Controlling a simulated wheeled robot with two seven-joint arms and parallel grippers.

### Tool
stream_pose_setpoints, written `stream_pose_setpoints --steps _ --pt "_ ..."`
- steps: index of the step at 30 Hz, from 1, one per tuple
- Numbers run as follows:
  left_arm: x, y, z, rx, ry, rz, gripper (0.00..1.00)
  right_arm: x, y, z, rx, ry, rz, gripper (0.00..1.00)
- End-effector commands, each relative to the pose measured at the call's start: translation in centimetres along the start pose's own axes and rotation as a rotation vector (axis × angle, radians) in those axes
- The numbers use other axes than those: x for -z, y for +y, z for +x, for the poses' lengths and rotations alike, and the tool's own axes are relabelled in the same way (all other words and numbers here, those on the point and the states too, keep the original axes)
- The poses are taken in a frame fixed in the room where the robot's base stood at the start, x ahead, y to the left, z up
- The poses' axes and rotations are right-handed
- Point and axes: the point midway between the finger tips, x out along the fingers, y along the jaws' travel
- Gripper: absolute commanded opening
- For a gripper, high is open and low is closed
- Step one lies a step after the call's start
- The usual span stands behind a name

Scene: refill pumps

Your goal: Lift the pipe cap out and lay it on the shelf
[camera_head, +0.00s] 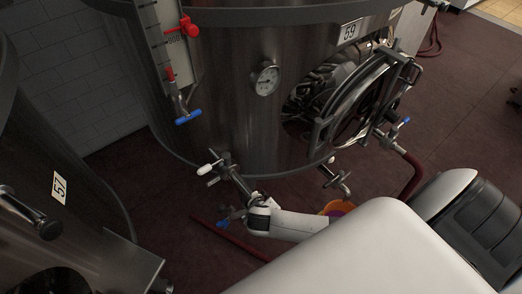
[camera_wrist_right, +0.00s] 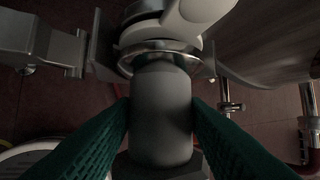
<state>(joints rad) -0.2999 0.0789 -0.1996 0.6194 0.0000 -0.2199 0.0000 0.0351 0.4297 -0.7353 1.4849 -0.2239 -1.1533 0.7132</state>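The pipe cap (camera_wrist_right: 161,118) appears as a plain grey cylinder in the right wrist view. Its far end meets a shiny metal ring (camera_wrist_right: 160,50), and I cannot tell whether it is still seated there. The green fingers of my right gripper (camera_wrist_right: 161,100) are on both sides of it and seem to touch it. In the head view my right arm reaches to the outlet pipe (camera_head: 238,182) low on the front of tank 59; the fingers and cap are not clear there. My left gripper is in neither view. I cannot make out a shelf.
Steel tank 59 (camera_head: 220,100) stands ahead, with its round hatch door (camera_head: 362,100) swung open at right. Tank 57 (camera_head: 90,225) is at left. A red hose (camera_head: 230,238) and an orange container (camera_head: 337,207) are low by my arm. A blue-handled valve (camera_head: 188,117) sticks out.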

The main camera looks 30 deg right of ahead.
Motion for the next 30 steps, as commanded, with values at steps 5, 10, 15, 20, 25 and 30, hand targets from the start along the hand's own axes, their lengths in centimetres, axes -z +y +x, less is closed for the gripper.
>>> stream_pose_setpoints --steps 5,10,15,20,25,30 --pt "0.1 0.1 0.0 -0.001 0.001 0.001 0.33 0.0 0.0 0.0 0.0 0.0 0.0 0.1" --pt "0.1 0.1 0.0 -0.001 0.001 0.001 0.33 0.0 0.0 0.0 0.0 -0.001 0.0 0.07" --pt "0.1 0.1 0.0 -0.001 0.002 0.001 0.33 -0.1 -0.1 -0.3 0.0 -0.001 0.001 0.07" --pt "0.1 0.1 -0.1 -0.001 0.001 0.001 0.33 -0.6 -0.6 -1.3 0.0 -0.002 0.002 0.07" --pt "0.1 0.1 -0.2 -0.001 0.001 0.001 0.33 -1.5 -1.5 -3.5 -0.001 -0.004 0.003 0.07" --pt "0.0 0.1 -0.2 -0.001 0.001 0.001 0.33 -2.7 -2.8 -6.3 -0.001 -0.004 0.003 0.07"
